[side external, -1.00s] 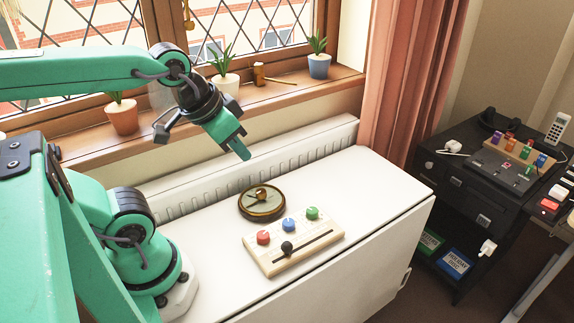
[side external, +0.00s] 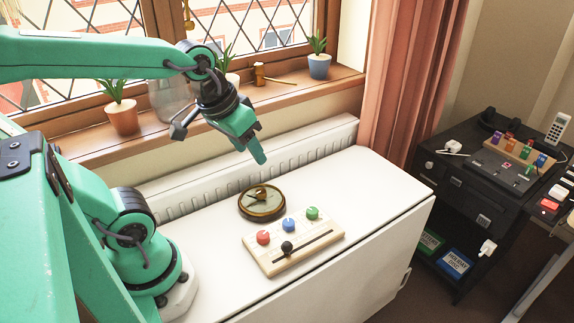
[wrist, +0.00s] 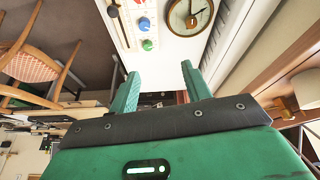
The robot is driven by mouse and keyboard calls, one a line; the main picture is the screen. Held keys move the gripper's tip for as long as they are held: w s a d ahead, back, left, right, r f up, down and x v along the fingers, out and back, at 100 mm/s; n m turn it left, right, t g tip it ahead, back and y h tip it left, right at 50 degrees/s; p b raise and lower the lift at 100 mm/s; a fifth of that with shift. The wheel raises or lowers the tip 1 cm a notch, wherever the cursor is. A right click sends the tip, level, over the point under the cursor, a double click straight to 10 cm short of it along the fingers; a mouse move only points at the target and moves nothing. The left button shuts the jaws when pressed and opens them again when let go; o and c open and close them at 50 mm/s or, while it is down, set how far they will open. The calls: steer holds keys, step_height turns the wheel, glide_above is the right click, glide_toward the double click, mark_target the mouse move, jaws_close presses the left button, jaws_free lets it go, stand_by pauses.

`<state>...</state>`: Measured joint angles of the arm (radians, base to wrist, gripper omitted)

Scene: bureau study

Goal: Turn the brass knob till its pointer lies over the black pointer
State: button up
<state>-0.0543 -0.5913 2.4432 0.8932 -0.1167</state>
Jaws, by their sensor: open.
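The brass knob (side external: 260,193) sits in the middle of a round dial (side external: 246,211) with a dark brass rim, on the white top. In the wrist view the dial (wrist: 174,20) is at the top, with the knob (wrist: 191,21) and a dark pointer on its pale face; I cannot tell the two pointers apart. My gripper (side external: 258,154) hangs in the air above the dial, apart from it. In the wrist view its two green fingers (wrist: 161,80) are spread with nothing between them.
A pale board (side external: 272,269) with red, blue and green knobs and a black slider lies in front of the dial. A white radiator (side external: 180,199) and the window sill (side external: 280,96) with potted plants stand behind. The white top (side external: 375,192) is clear to the right.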

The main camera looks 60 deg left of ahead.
steer(key=w+a+f+n+g, duration=0.2)
steer(key=w+a+f+n, duration=0.2)
steer(key=f, duration=0.1)
steer(key=n+g, duration=0.3)
steer(key=n, duration=0.2)
glide_above(261, 191)
step_height(261, 191, down, 7)
steer(key=shift+w+d, duration=0.1)
steer(key=shift+w, duration=0.05)
steer(key=shift+f, duration=3.85)
steer(key=c, duration=1)
